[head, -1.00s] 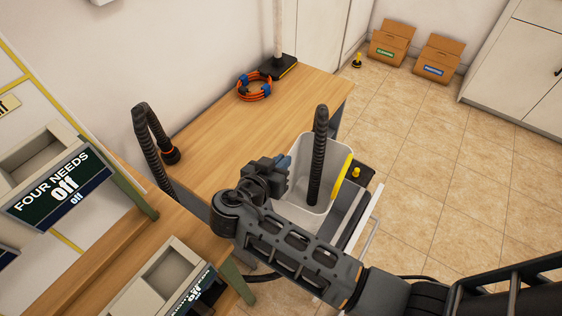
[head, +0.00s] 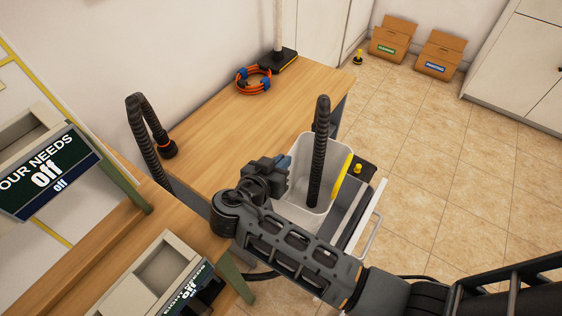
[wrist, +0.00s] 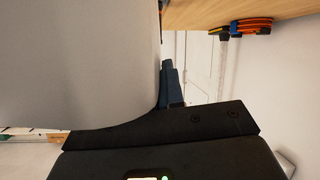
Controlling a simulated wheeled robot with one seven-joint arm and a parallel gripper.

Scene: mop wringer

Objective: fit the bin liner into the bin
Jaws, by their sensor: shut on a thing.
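A light grey, open-topped tub (head: 305,213), which looks like the bin liner, stands at the right side of the wooden table. My gripper (head: 284,170) is at its left wall, with blue-grey fingertips, and is shut on that wall. In the wrist view the tub's pale side (wrist: 80,65) fills the left, against one dark blue fingertip (wrist: 170,85). A black ribbed hose (head: 320,150) rises upright in front of or inside the tub; I cannot tell which. I cannot make out a separate bin; my arm hides the tub's lower front.
A yellow curved edge (head: 344,180) and a white handle (head: 372,232) lie just right of the tub. The wooden table (head: 220,125) holds an orange cable coil (head: 253,80). Another black hose (head: 148,140) stands left. Open tiled floor (head: 450,150) lies right.

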